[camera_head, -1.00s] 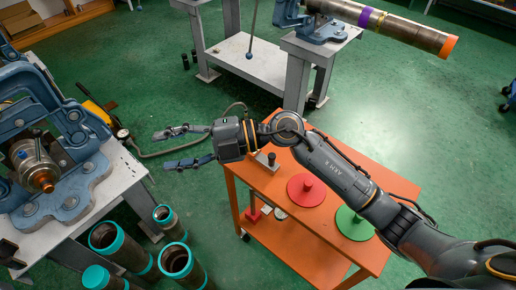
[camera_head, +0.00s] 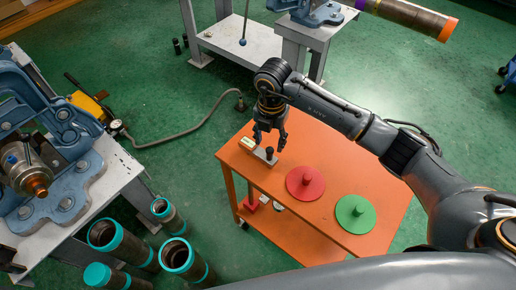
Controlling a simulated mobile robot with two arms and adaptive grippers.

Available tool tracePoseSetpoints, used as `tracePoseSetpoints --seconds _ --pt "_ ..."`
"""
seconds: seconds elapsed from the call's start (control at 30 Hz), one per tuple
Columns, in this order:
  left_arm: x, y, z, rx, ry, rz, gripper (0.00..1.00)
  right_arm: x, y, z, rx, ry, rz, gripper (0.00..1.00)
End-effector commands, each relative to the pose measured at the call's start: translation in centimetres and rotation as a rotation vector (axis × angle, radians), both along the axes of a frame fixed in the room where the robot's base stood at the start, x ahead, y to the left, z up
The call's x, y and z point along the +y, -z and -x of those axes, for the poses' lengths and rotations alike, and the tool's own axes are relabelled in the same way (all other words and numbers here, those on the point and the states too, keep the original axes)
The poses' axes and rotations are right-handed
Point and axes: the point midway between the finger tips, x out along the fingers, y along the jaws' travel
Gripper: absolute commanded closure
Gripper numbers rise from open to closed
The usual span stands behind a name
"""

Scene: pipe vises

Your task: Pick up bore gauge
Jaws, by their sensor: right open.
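A small grey metal piece with a black knob (camera_head: 268,155) lies at the back left of the orange cart (camera_head: 322,228); it may be the bore gauge, but I cannot tell for sure. My right gripper (camera_head: 269,143) points down just above it, open, with its fingers apart. I cannot tell whether they touch the piece. My left gripper is out of view.
A small pale labelled block (camera_head: 248,143) sits beside the gripper. Several teal-rimmed pipes (camera_head: 177,256) stand left of the cart. A blue vise (camera_head: 62,200) is on a grey bench at far left. A hose (camera_head: 190,132) lies on the green floor.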

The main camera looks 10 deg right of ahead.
Motion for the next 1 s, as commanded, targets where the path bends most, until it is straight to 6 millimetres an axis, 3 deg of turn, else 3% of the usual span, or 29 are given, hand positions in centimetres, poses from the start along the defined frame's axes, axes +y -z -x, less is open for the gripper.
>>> tracePoseSetpoints --seconds 0.27,0.53,0.83,1.0 --pt "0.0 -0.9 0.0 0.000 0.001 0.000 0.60 -0.1 2.1 0.0 0.002 0.000 0.000 0.50" --pt "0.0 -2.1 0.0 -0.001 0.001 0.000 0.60 -0.5 5.9 -0.2 0.001 -0.002 -0.002 0.50" --pt "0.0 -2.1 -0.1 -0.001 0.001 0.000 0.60 -0.5 6.5 -0.2 -0.001 -0.003 -0.003 0.50" --pt "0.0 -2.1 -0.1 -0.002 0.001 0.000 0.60 -0.5 6.5 -0.2 0.000 -0.003 -0.002 0.84"
